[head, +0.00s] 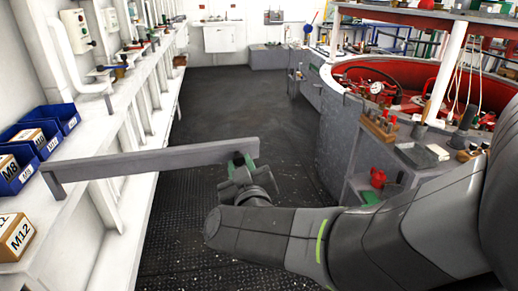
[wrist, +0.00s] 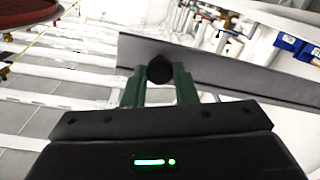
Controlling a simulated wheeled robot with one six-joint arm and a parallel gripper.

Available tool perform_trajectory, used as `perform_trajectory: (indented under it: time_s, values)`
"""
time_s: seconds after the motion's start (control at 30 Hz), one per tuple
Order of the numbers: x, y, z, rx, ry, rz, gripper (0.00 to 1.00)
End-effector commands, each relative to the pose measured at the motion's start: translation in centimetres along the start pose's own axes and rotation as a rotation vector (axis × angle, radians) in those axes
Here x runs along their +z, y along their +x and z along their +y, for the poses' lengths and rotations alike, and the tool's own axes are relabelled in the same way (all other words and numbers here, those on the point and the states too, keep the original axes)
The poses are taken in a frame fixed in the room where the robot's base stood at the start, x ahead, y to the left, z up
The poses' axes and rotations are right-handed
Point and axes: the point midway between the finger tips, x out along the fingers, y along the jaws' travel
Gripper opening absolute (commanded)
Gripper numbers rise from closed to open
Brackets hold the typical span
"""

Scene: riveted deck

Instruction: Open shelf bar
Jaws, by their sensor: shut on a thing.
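The shelf bar (head: 150,162) is a long flat grey bar. In the head view its left end is at the white shelf on the left and its right end reaches out over the dark floor. In the wrist view the bar (wrist: 225,68) runs across behind the fingers. A round black knob (wrist: 159,69) sits at the bar's end. My gripper (head: 241,162) is at the bar's right end. In the wrist view my gripper's green fingers (wrist: 160,80) are shut on the knob, one on each side. The head view partly hides this grip.
Blue bins (head: 52,118) and an M12 box (head: 14,236) stand on the left white shelf. A round grey-walled station with a red interior (head: 385,80) stands at the right. The dark floor (head: 235,105) between is clear.

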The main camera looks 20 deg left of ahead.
Motion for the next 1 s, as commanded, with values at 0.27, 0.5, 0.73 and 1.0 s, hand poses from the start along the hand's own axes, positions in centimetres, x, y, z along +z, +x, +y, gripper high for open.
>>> perform_trajectory:
  time_s: [0.27,0.5,0.73,1.0]
  values:
    - [-0.3,-0.11,0.07,0.011,0.002,0.005,0.0]
    - [-0.32,-0.1,0.08,0.011,0.002,0.006,0.28]
    - [-0.19,-0.13,0.05,0.009,0.001,0.003,0.48]
    - [-0.03,0.0,0.12,0.01,0.001,0.001,0.48]
